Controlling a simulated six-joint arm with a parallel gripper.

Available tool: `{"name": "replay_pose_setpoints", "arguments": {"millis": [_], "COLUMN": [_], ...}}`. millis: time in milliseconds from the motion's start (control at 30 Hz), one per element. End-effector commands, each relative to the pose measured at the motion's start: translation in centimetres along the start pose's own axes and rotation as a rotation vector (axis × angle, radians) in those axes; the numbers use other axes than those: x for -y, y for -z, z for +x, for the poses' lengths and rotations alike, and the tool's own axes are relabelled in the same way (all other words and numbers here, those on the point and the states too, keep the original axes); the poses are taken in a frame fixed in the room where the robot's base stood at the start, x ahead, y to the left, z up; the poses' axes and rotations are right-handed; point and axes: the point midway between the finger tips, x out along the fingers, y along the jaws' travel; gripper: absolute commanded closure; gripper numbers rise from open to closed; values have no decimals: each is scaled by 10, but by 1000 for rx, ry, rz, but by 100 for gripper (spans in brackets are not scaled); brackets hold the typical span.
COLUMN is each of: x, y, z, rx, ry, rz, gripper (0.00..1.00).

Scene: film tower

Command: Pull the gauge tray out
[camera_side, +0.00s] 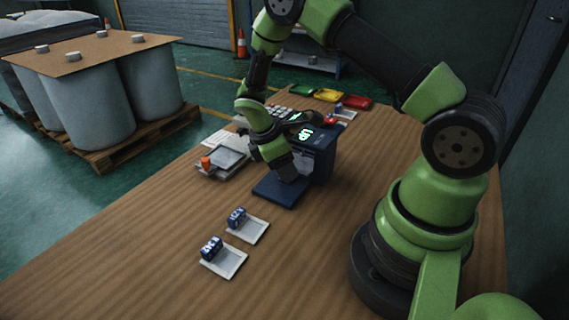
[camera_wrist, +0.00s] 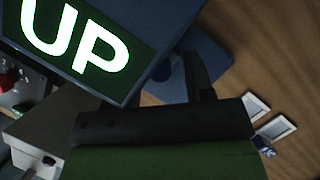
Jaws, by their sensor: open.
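The gauge is a dark blue box (camera_side: 322,160) on the wooden table in the side view, with a lit green-on-black display on top. In the wrist view its display (camera_wrist: 75,38) fills the upper left and reads "UP". A flat dark blue tray (camera_side: 273,191) sticks out from the foot of the box toward the front left. My gripper (camera_side: 289,172) is open, low over the tray beside the box's front; I cannot tell whether it touches. In the wrist view a dark finger (camera_wrist: 199,78) stands against the blue tray (camera_wrist: 212,52). The other finger is not clearly seen.
Two pale plates (camera_side: 248,228) (camera_side: 228,262) with small blue labelled blocks lie in front. A grey flat device (camera_side: 222,160) with an orange knob is left of the gauge. Green, yellow and red trays (camera_side: 328,95) lie behind. The front table is mostly clear.

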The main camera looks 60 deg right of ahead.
Motion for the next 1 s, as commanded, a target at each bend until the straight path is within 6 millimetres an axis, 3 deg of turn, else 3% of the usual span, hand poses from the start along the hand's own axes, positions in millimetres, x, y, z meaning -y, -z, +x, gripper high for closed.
{"name": "replay_pose_setpoints", "arguments": {"millis": [167,367,400,567,1000], "x": [0,0,0,2,55], "y": [0,0,0,3,52], "z": [0,0,0,-2,-22], "rx": [0,0,0,0,-3], "ry": [0,0,0,-1,-3], "rz": [0,0,0,-2,-4], "gripper": [52,98,100,100,100]}}
